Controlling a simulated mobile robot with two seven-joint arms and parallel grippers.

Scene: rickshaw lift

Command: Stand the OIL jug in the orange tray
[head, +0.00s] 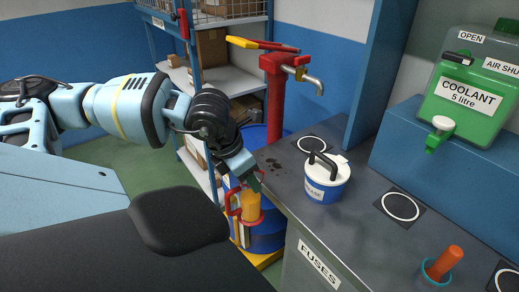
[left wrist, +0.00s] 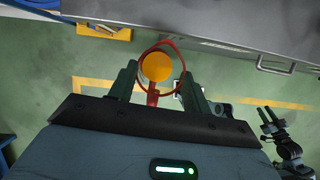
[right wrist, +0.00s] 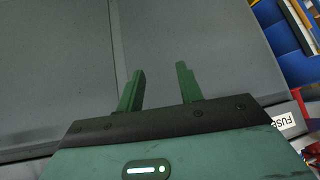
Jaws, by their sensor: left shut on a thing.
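My left gripper (head: 256,182) is shut on the red handle of a jug (head: 250,207) with a red rim and orange contents. The jug hangs roughly upright beside the bench's left end, in front of a blue drum. In the left wrist view my left gripper (left wrist: 160,82) has the jug's handle between its fingers, with the orange round (left wrist: 155,67) inside the red rim, above the floor. No OIL lettering can be read on it. My right gripper (right wrist: 158,85) is open and empty in the right wrist view, over a plain grey surface. I make out no orange tray.
A green COOLANT container (head: 470,100) stands behind. The blue drum (head: 268,235) is close by the jug.

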